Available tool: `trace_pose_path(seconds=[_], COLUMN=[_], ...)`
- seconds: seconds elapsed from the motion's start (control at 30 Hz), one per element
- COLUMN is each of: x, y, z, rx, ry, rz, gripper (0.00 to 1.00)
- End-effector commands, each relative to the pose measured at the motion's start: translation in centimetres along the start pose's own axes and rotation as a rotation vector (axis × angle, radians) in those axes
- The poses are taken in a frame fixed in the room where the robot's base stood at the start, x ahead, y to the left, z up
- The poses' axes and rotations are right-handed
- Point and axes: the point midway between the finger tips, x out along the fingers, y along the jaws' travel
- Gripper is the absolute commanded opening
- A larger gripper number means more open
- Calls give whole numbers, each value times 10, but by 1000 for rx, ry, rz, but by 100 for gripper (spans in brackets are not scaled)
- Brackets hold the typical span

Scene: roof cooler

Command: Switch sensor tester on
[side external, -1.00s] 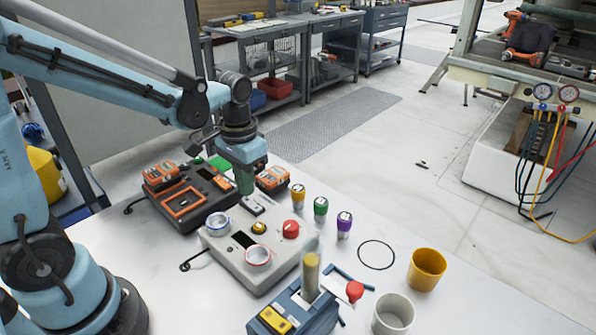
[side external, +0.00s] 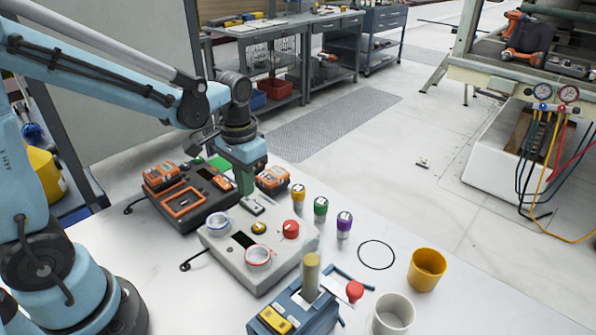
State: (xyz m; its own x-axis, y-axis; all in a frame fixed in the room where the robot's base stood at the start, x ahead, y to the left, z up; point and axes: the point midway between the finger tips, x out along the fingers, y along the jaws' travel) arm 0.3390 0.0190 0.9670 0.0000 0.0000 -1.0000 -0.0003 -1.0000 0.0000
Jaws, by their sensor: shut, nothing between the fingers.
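The sensor tester looks to be the light grey box (side external: 218,253) on the white table. Its top carries a red knob (side external: 291,229), a yellow button (side external: 259,227), a dark display (side external: 243,240), a blue-ringed socket (side external: 218,222) and a red-ringed socket (side external: 258,256). A small switch plate (side external: 254,205) sits at its far edge. My gripper (side external: 245,188) points down over that far edge, shut and empty, just behind the switch plate. I cannot tell whether its tips touch the box, and the switch position is too small to read.
A dark charger (side external: 184,201) with orange batteries stands behind the tester. Yellow, green and purple-topped cylinders (side external: 320,208) stand to its right. Table around the black ring (side external: 376,241) is clear.

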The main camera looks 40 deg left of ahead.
Motion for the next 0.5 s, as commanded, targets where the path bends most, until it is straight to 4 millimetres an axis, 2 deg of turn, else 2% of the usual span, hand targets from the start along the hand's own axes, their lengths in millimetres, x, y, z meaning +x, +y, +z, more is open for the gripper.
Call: trace_pose_path(seconds=[0.5], x=[7], y=[0], z=[0], rx=[0], ry=[0], rz=[0], gripper=[0])
